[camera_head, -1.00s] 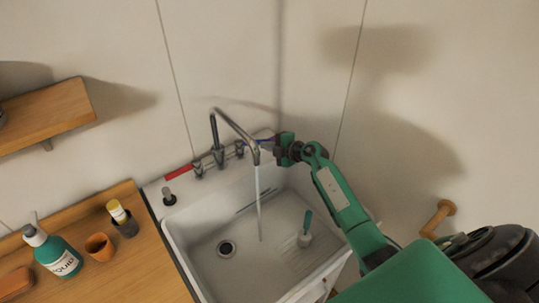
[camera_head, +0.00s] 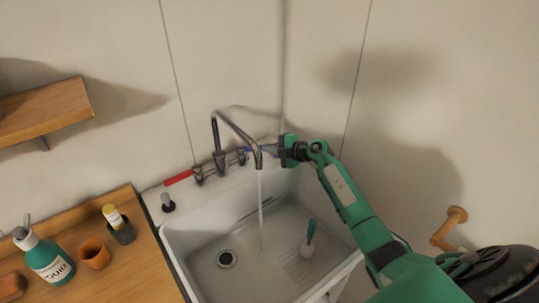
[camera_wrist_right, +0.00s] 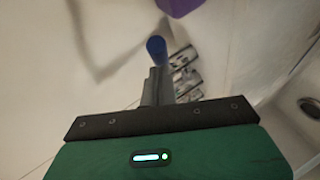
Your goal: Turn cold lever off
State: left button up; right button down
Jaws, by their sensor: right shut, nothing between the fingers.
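The cold lever (camera_head: 262,150) is blue and sits on the right tap valve behind the sink, partly covered by the faucet spout. My right gripper (camera_head: 278,153) is at the right end of this lever, with its fingers shut and nothing between them. In the right wrist view, the rounded blue lever end (camera_wrist_right: 156,48) shows just beyond the shut fingertips (camera_wrist_right: 157,76). I cannot tell whether they touch. The metal faucet (camera_head: 238,128) runs a thin stream of water (camera_head: 261,210) into the basin. My left gripper is out of view.
The red lever (camera_head: 180,178) is on the left valve. A brush (camera_head: 309,238) stands in the white sink (camera_head: 205,240). A wooden counter (camera_head: 135,265) at left holds a green soap bottle (camera_head: 48,262) and an orange cup (camera_head: 94,254). Walls close in behind and right.

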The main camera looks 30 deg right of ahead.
jog(key=shift+w+d+n+g+y+b, duration=0.25)
jog(key=shift+w+d+n+y+b, duration=0.1)
jog(key=shift+w+b, duration=0.15)
jog(key=shift+w+d+n+g+y+b, duration=0.25)
jog(key=shift+w+d+n+y+b, duration=0.1)
jog(key=shift+w, duration=0.2)
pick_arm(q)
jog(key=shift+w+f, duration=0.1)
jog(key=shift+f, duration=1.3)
pick_arm(e)
jog(key=shift+w+d, duration=0.2)
jog(key=shift+w, duration=0.4)
